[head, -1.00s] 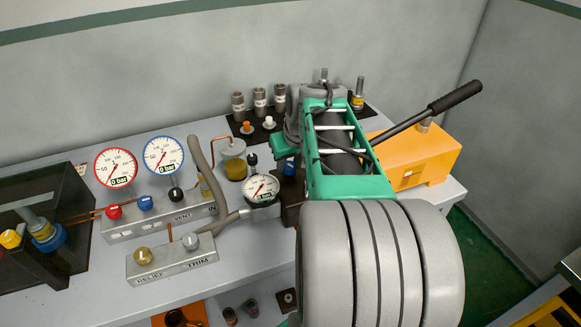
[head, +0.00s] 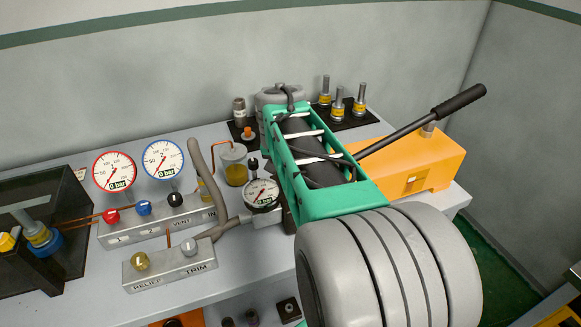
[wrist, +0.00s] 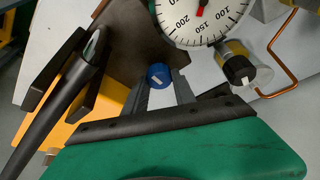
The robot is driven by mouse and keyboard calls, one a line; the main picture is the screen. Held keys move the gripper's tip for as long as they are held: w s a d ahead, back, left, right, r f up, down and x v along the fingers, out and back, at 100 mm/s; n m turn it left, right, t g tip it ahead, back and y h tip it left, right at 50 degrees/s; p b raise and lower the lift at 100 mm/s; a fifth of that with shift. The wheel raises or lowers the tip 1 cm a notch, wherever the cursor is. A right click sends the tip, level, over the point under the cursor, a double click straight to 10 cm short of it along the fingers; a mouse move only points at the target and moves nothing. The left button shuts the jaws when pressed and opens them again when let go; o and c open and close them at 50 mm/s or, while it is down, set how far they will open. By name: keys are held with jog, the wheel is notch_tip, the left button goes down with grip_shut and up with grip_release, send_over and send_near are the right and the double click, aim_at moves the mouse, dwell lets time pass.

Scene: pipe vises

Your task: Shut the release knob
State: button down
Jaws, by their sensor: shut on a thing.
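A blue knob (wrist: 158,74) with a white mark, which I take for the release knob, shows in the wrist view. My gripper (wrist: 161,84) has one finger on each side of it and is shut on it. In the head view, my arm hides the knob and the gripper. A dial gauge (wrist: 201,16) with a red needle is just above the knob in the wrist view. A small dial gauge (head: 262,194) stands left of my arm in the head view.
An orange box (head: 415,165) with a long black-gripped lever (head: 458,101) stands right of my arm. A grey block (head: 170,266) marked RELIEF and TRIM, a hose (head: 195,165) and an oil jar (head: 235,170) are to the left. Threaded fittings (head: 339,106) stand behind.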

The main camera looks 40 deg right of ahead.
jog(key=c, duration=1)
grip_release()
jog(key=v, duration=0.8)
